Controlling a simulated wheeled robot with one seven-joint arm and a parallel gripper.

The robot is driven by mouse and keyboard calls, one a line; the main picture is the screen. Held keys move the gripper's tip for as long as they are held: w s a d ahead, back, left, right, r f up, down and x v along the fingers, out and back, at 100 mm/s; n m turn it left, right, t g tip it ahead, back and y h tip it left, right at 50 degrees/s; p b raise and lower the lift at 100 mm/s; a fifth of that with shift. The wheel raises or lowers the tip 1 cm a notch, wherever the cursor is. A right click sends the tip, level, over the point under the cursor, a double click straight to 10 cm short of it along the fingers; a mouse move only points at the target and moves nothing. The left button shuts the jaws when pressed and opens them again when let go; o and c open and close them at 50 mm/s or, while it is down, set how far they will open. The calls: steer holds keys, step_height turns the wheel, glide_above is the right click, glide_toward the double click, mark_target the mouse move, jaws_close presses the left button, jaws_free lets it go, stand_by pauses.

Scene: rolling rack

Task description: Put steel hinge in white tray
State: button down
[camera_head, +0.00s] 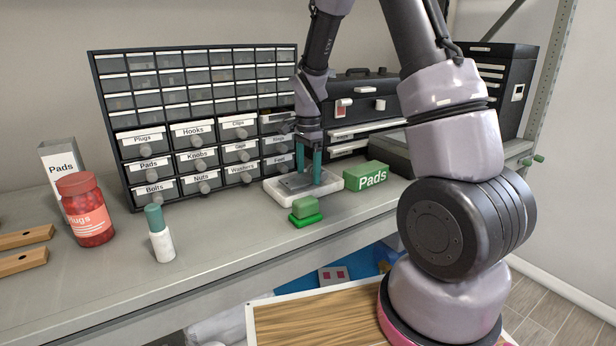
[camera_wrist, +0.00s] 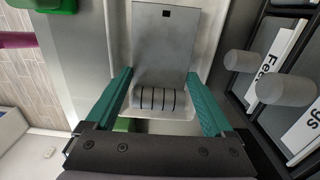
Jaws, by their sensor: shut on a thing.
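The steel hinge (camera_head: 294,183) is a flat grey plate with a ribbed knuckle, seen more closely in the wrist view (camera_wrist: 165,45). My gripper (camera_head: 309,181) points down with its green fingers on either side of the hinge and is shut on it; the fingers also frame it in the wrist view (camera_wrist: 157,76). The white tray (camera_head: 274,194) is on the bench right under the hinge, and its pale rim shows in the wrist view (camera_wrist: 180,127). The hinge appears within the tray's outline, low; I cannot tell whether it touches the tray floor.
A labelled drawer cabinet (camera_head: 160,125) stands behind. A glue-like bottle (camera_head: 160,236) and red jar (camera_head: 86,212) stand left. The bench between is clear.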

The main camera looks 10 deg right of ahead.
mark_target(308, 178)
steer(key=shift+f, duration=0.9)
steer(key=shift+f, duration=0.1)
jaws_free()
step_height(308, 178, up, 11)
steer(key=s+d+r+n+t+y, duration=0.25)
steer(key=s+r+n, duration=0.25)
steer(key=s+r, duration=0.65)
steer(key=s+d+r+n+t, duration=0.1)
steer(key=s+r+n+t, duration=0.3)
steer(key=s, duration=0.7)
steer(key=shift+s+d+r+n+t, duration=0.2)
steer(key=shift+d+r+n+t, duration=0.25)
steer(key=shift+r, duration=0.7)
